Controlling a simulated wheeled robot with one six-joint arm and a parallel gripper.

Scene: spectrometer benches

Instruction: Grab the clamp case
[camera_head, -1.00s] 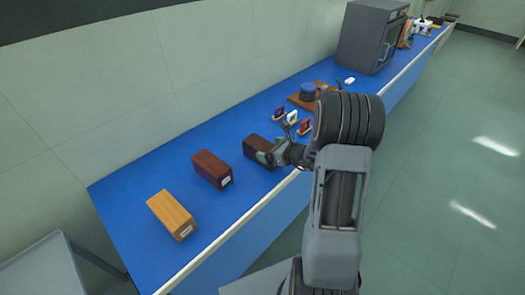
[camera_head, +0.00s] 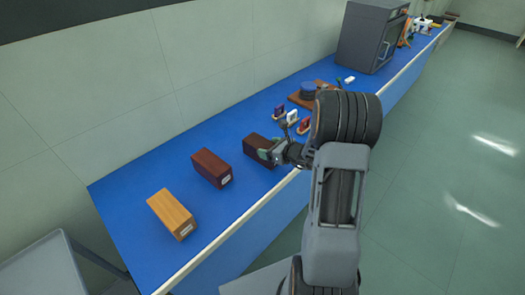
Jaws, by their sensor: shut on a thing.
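Three wooden cases lie in a row on the blue bench (camera_head: 150,237). One is light orange wood (camera_head: 171,214), one is reddish brown (camera_head: 211,168), and one is dark brown (camera_head: 257,148). The first two bear small white labels on their near ends. The label writing is too small to read, so I cannot tell which is the clamp case. My gripper (camera_head: 268,154) is shut on the dark brown case at its right end. The case still appears to rest on the bench. My gripper and wrist hide its near end.
Small red, white and purple items (camera_head: 292,117) stand just beyond the dark case. Behind them is a brown board (camera_head: 301,101) with a round blue piece. A grey cabinet (camera_head: 367,37) stands farther back. The bench between the cases is clear.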

